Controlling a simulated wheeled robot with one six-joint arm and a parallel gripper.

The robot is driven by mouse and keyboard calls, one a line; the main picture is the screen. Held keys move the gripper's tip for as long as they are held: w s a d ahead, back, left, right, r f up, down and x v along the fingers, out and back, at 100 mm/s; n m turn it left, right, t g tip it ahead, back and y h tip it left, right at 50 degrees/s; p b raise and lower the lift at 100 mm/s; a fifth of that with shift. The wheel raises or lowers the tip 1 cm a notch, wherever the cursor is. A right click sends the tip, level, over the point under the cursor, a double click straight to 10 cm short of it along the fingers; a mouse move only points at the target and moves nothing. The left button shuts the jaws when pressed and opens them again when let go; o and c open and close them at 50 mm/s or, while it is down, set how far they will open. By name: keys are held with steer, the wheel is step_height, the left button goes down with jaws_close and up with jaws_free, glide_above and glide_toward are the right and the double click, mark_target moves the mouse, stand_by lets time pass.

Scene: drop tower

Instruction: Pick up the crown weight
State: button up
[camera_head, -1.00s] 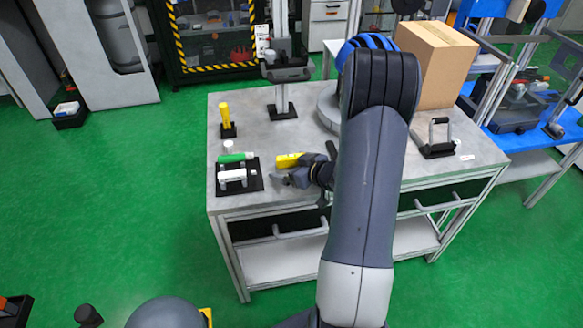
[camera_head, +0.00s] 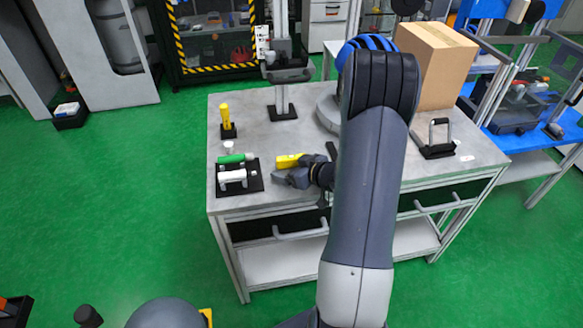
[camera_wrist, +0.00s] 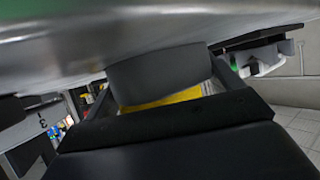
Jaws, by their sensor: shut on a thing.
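No label marks the crown weight; a yellow block (camera_head: 288,161) lies by my gripper near the table's front edge and may be it. My gripper (camera_head: 302,168) is low over the table, its dark fingers drawn together at the block. In the wrist view the yellow block (camera_wrist: 172,98) shows as a strip between dark gripper parts (camera_wrist: 160,72). The fingers hide part of it, and I cannot see a gap under it.
A black plate (camera_head: 254,184) with a white handle-like part and a green cylinder (camera_head: 236,157) lies left of my gripper. A yellow post (camera_head: 225,115) and a grey column (camera_head: 283,98) stand behind. A cardboard box (camera_head: 437,62) and a black-handled bracket (camera_head: 438,140) are at right.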

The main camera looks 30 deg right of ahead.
steer(key=shift+d+r, duration=0.1)
steer(key=shift+c, duration=0.6)
steer(key=shift+r, duration=0.1)
